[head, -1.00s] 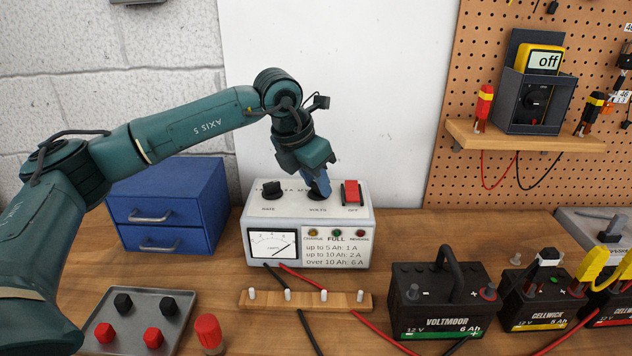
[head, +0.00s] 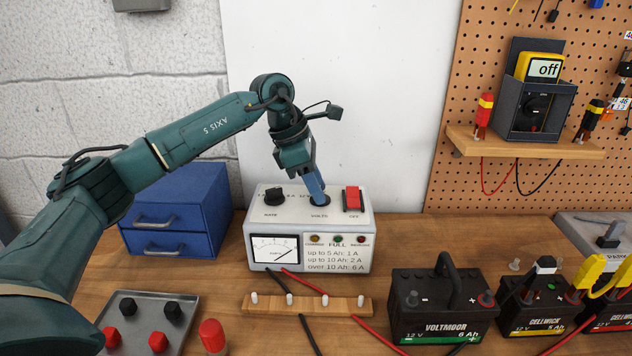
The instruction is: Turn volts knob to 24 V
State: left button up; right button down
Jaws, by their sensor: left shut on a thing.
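The white charger box (head: 350,225) stands on the bench at centre, with a meter (head: 275,249) on its front. My left gripper (head: 319,196) points down at its top and is shut on the volts knob (head: 319,201), above the VOLTS label. The fingers hide most of the knob, so its setting cannot be read. The black rate knob (head: 274,195) is left of it, and the red switch (head: 352,198), labelled OFF, is right of it. My right gripper is not in view.
A blue drawer cabinet (head: 172,241) stands left of the charger. A wooden strip with white pegs (head: 307,304) and cables lie in front. Batteries (head: 443,305) stand at right. A tray (head: 186,330) of terminal caps is front left. A shelf (head: 520,146) holds a multimeter (head: 540,68).

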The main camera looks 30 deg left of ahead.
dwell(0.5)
pick_arm(q)
jog(key=o, duration=1)
jog(key=v, duration=1.3)
jog(key=shift+r, duration=0.2)
